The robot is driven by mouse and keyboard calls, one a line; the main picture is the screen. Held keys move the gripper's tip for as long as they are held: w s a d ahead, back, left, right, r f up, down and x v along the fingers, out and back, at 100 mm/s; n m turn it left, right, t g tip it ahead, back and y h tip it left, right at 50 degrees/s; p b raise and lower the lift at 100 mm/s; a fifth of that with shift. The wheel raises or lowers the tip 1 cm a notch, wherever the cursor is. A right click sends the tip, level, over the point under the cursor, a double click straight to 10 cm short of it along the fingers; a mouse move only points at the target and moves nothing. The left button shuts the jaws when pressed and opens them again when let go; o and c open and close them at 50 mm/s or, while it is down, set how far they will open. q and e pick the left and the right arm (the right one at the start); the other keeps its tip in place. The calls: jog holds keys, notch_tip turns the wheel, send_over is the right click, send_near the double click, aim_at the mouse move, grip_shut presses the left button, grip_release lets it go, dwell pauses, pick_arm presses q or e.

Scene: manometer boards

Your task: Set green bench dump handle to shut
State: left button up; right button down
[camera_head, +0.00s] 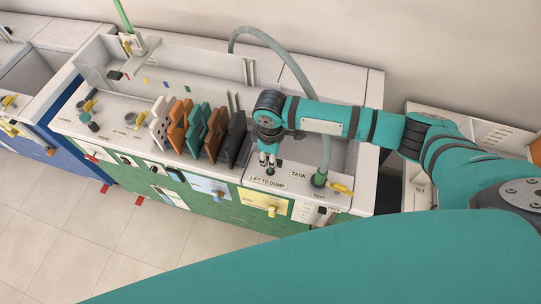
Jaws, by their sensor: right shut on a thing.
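The green bench (225,208) runs across the middle, with a white top and a green front. The dump handle (270,170) is a small dark knob on its deck, just above the printed words LIFT TO DUMP. My right gripper (268,160) points down from the dark wrist and is shut on the dump handle. The fingers cover much of the handle, so its exact height is hard to tell. My left gripper is not in view.
A grey hose (275,42) arches behind my arm to a green fitting (319,179) beside a yellow lever (341,189). Several coloured plates (196,128) stand left of the gripper. A blue bench (62,150) is at far left.

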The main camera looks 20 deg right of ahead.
aim_at(271, 172)
dwell(0.3)
notch_tip(271, 172, down, 4)
jog(key=shift+s+r+b, duration=0.1)
jog(key=shift+b, duration=0.75)
jog(key=shift+f, duration=0.4)
jog(key=shift+s+r, duration=0.1)
jog(key=c, duration=1.5)
grip_release()
jog(key=shift+o, duration=1.3)
jog(key=shift+w, duration=0.2)
